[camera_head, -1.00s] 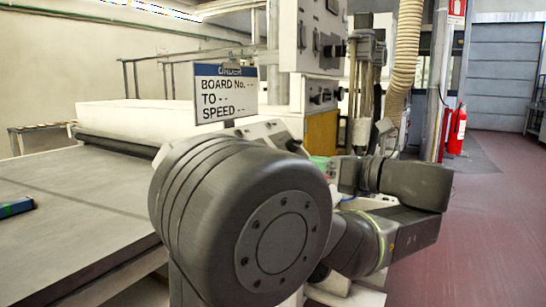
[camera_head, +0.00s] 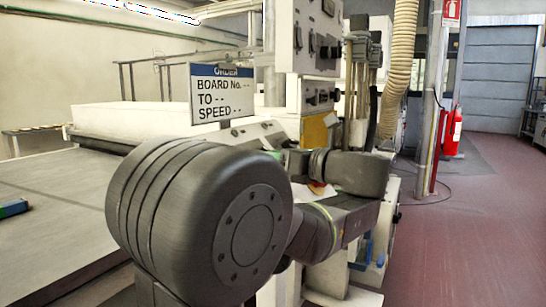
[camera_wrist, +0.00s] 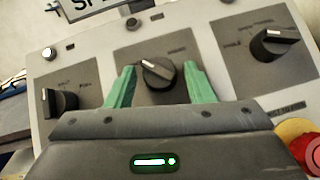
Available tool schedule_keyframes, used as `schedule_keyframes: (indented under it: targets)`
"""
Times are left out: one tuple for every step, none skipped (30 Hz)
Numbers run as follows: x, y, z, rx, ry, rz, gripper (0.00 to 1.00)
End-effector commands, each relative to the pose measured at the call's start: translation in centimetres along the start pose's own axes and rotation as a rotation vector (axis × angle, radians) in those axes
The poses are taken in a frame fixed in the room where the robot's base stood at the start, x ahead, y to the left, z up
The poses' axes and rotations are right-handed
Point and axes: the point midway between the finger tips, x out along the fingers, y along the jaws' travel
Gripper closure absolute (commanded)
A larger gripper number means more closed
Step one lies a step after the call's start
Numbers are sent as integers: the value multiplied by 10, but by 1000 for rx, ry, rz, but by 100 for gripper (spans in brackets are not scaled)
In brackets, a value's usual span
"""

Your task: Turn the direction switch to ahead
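A sloping control panel (camera_wrist: 215,45) fills the wrist view and carries three black rotary switches on grey plates. The middle switch (camera_wrist: 158,73) has a pale pointer line tilted towards the upper left. A left switch (camera_wrist: 60,100) and a right switch (camera_wrist: 272,43) flank it. The plate lettering is too small to tell which is the direction switch. My gripper (camera_wrist: 160,69) is open, its green fingers on either side of the middle switch; I cannot tell whether they touch it. In the head view my arm hides most of the panel and the gripper.
A red and yellow button (camera_wrist: 308,150) sits at the panel's lower right. A flat conveyor bed (camera_head: 60,185) lies left. Open red floor (camera_head: 470,230) lies right.

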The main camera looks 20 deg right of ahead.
Motion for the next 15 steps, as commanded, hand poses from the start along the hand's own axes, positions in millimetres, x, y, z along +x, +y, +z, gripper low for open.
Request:
schedule_keyframes:
  targets:
    - [0, 0, 0, 0, 0, 0, 63]
    - [0, 0, 0, 0, 0, 0, 68]
    - [0, 0, 0, 0, 0, 0, 76]
    - [0, 0, 0, 0, 0, 0, 82]
    - [0, 0, 0, 0, 0, 0, 88]
    - [0, 0, 0, 0, 0, 0, 89]
    - [0, 0, 0, 0, 0, 0, 89]
    - [0, 0, 0, 1, 0, -1, 89]
    - [0, 0, 0, 2, 0, -2, 89]
    - [0, 0, 0, 3, 0, -3, 89]
    - [0, 0, 0, 6, 0, -5, 89]
    - [0, 0, 0, 10, -1, -10, 89]
    - [0, 0, 0, 14, -1, -15, 89]
    - [0, 0, -1, 19, -1, -20, 89]
    - [0, 1, -1, 28, -2, -28, 89]
